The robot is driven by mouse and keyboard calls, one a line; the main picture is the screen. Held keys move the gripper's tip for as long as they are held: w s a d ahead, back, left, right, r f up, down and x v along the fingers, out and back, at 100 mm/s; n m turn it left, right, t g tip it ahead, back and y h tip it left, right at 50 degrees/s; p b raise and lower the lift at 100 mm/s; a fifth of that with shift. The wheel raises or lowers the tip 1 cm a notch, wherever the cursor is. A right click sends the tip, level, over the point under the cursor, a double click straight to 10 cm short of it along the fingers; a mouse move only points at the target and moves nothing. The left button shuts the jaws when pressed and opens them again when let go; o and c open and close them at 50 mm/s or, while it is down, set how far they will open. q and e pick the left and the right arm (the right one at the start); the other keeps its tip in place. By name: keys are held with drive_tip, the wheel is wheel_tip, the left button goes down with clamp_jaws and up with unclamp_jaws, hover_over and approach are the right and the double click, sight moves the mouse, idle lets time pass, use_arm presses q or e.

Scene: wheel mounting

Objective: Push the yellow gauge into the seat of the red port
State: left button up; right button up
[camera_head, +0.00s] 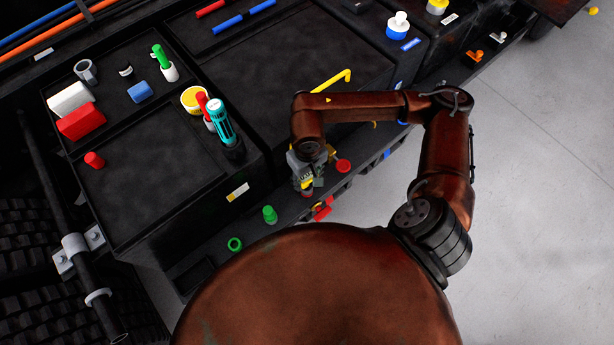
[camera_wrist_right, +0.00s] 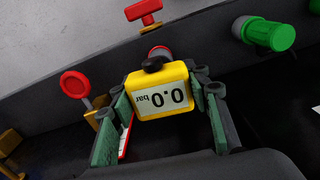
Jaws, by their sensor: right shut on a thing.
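The yellow gauge (camera_wrist_right: 162,100) is a box with a "0.0 bar" display, upside down in the right wrist view. My right gripper (camera_wrist_right: 162,88) is shut on it, with green pads at both sides. In the head view my right gripper (camera_head: 306,178) is at the front ledge, and a little yellow of the gauge (camera_head: 307,185) shows. A red round part (camera_wrist_right: 159,51), seemingly the red port, shows just behind the gauge's black stem. The gauge hides most of it, so I cannot tell whether the stem is in its seat. My left gripper is not in view.
A red T-handle (camera_wrist_right: 143,12) and a red disc (camera_wrist_right: 75,84) are close to the gauge. A green fitting (camera_wrist_right: 268,34) is at the right. In the head view, a black tray (camera_head: 165,180) holds small parts and a teal tool (camera_head: 222,122).

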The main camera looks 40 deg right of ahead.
drive_tip(key=o, duration=1.3)
drive_tip(key=shift+o, duration=0.2)
wheel_tip(320, 180, up, 12)
drive_tip(key=shift+r, duration=0.1)
